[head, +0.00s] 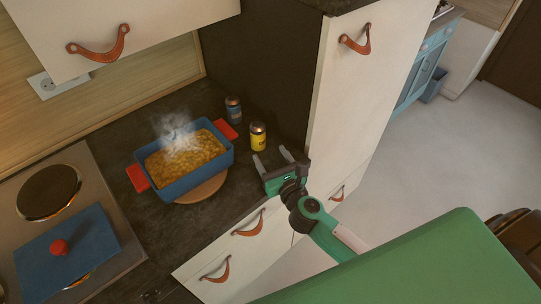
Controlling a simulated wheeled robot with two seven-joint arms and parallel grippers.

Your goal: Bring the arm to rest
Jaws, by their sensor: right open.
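My right gripper (273,160) is open and empty, in the head view just right of centre. It is near the counter's front right edge, beside the tall white cabinet. My green right arm (315,215) reaches up to it from the lower right. The gripper is just below a yellow shaker (258,138) in the picture, with no clear contact. My left gripper is not in view.
A steaming blue dish (190,165) with red handles sits on a round wooden board (205,190). A dark shaker (233,109) stands behind. A blue lid (68,256) lies on the hob (105,185). The tall cabinet (358,100) and drawers (238,245) have leather pulls. The floor (450,150) at right looks clear.

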